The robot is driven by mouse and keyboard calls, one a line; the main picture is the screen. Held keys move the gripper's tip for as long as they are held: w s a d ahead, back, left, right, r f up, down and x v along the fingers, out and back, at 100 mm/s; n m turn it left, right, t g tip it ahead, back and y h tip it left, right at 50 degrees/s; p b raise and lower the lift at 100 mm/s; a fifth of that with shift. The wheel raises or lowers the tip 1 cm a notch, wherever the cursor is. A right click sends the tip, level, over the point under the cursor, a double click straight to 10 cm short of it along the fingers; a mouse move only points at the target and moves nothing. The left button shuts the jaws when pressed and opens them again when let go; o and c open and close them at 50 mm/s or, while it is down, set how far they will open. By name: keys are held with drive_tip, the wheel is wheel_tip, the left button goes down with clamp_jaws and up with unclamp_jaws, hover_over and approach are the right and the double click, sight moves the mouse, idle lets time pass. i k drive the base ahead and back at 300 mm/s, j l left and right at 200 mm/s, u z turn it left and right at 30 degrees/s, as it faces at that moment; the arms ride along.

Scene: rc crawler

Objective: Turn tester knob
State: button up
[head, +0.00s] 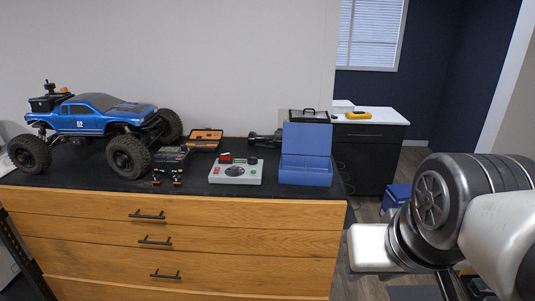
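A light grey box (249,180), which looks like the tester, lies flat on the dark bench top left of the open blue box. A small dark round part (253,161) at its back right looks like the knob. Its pointing direction is too small to tell. A red part (225,158) stands at its back left, and a dark oval with green marks is in the middle of its top. My arm comes in from the right, well apart from the tester. My gripper's fingers cannot be made out in this view.
A blue crawler truck (90,118) stands on the left of the wooden drawer bench (90,211). Black gear (172,158), an orange case (206,137) and an open blue box (305,172) surround the tester. A yellow item (358,115) lies on a white-topped cabinet behind. Bench top in front is narrow.

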sight(234, 169)
drive_tip(key=i+j, duration=1.05)
drive_tip(key=i, duration=0.1)
